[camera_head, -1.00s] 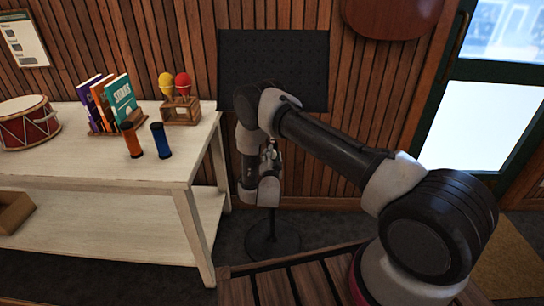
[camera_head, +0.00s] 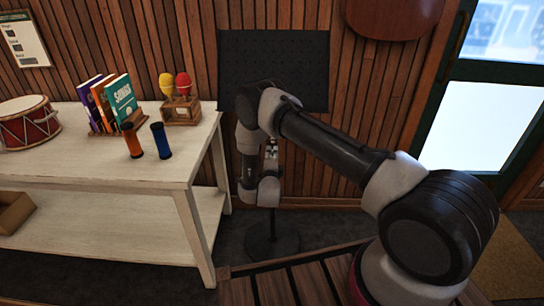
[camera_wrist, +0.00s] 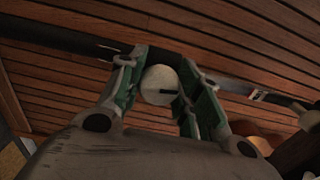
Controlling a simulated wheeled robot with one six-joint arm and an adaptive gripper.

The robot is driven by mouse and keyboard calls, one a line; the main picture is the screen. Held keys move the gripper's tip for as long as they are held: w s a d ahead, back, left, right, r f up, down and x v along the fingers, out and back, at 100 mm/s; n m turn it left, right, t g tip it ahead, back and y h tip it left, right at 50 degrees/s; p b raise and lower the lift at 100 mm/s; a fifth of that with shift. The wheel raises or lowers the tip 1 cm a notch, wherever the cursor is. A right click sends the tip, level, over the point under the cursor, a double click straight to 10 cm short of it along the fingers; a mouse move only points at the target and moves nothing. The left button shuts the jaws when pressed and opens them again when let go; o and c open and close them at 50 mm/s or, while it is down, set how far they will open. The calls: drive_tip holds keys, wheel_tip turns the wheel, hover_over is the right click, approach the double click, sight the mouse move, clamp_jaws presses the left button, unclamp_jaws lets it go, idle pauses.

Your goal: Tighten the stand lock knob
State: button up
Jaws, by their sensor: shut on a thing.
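A pale round knob (camera_wrist: 160,86) with a dark slot mark sits between the green-padded fingers of my gripper (camera_wrist: 167,80) in the wrist view. My gripper is shut on it. A dark pole (camera_wrist: 62,38) runs behind the gripper in that view. In the head view, the stand has a black perforated panel (camera_head: 290,72) at the top and a round dark base (camera_head: 272,242) on the floor. My arm hides most of the stand's pole and the knob there.
A whitewashed table (camera_head: 95,172) stands to the left, with a drum (camera_head: 27,122), books (camera_head: 121,98), maracas (camera_head: 181,85) and two shakers (camera_head: 161,140) on it. A slatted wood wall (camera_head: 160,50) is behind the stand. A glass door (camera_head: 490,115) is at the right.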

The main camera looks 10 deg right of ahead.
drive_tip(key=shift+f+m, duration=0.1)
drive_tip(key=shift+m, duration=0.2)
idle(0.4)
drive_tip(key=o, duration=1)
drive_tip(key=shift+o, duration=0.2)
drive_tip(key=v, duration=1.2)
